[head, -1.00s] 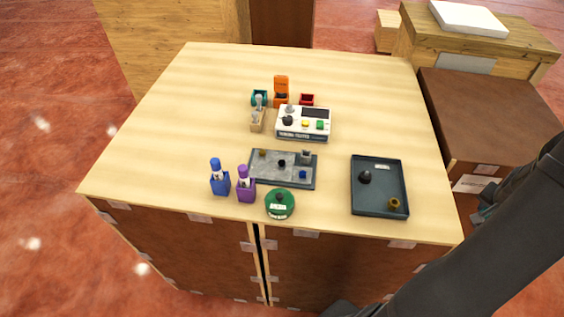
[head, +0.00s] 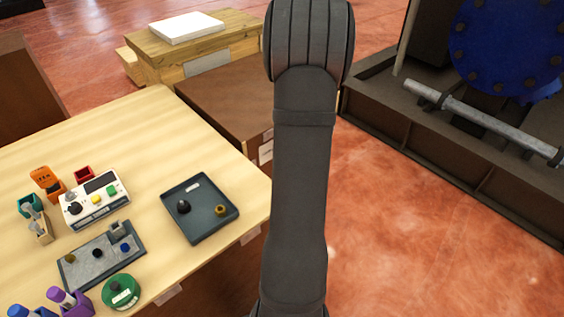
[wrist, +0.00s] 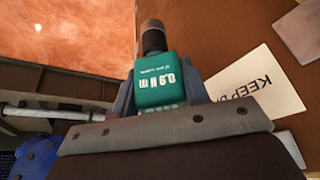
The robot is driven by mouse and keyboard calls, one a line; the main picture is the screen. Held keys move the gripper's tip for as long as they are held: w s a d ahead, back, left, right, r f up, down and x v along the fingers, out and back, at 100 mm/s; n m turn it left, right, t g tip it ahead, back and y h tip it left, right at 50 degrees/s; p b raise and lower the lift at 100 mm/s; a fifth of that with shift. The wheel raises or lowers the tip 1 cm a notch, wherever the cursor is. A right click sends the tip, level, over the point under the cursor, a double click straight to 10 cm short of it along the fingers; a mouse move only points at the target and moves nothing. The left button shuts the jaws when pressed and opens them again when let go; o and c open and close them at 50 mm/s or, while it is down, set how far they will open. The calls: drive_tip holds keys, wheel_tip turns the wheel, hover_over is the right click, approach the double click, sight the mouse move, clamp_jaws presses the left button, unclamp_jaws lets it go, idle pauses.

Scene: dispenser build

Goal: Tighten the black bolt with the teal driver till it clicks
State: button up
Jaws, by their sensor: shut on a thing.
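My gripper (wrist: 157,94) is shut on the teal driver (wrist: 160,72), seen in the wrist view. The driver has a white "0.9 N m" label and a dark shaft end pointing away from the jaws. The driver is clear of the table. The head view shows my arm but not the gripper. A black bolt head (head: 98,253) shows on the grey plate (head: 78,274), between a brass-coloured one (head: 70,258) and a blue one (head: 125,246). I cannot tell how deep the black bolt sits.
A teal holder (head: 28,206) stands beside an orange one (head: 46,178). A white tester box (head: 88,208) is behind the plate. A dark tray (head: 192,230) holds a black part and a brass part. Blue and purple holders and a green round piece stand at front left.

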drive_tip(key=s+d+f, duration=0.4)
drive_tip(key=d+f, duration=0.1)
drive_tip(key=d, duration=0.1)
drive_tip(key=w+a+r+n+y, duration=0.1)
drive_tip(key=w+a+r+n, duration=0.15)
drive_tip(key=a+r, duration=1.95)
drive_tip(key=s+a+r+n+y, duration=0.1)
drive_tip(key=s+a+r+n, duration=0.1)
drive_tip(key=s+a, duration=0.65)
drive_tip(key=s+a+r+n, duration=0.2)
drive_tip(key=s+a, duration=0.5)
drive_tip(key=a, duration=0.3)
drive_tip(key=s+a+r+n, duration=0.1)
drive_tip(key=s+a, duration=0.2)
drive_tip(key=s, duration=0.4)
drive_tip(key=s+a+r+n+g+y, duration=0.1)
drive_tip(key=s+a, duration=0.2)
drive_tip(key=s, duration=0.5)
drive_tip(key=s+a+r+n, duration=0.1)
drive_tip(key=s+a, duration=0.2)
drive_tip(key=s, duration=0.4)
drive_tip(key=shift+m, duration=0.25)
drive_tip(key=shift+s+f, duration=0.2)
drive_tip(key=shift+f, duration=2.1)
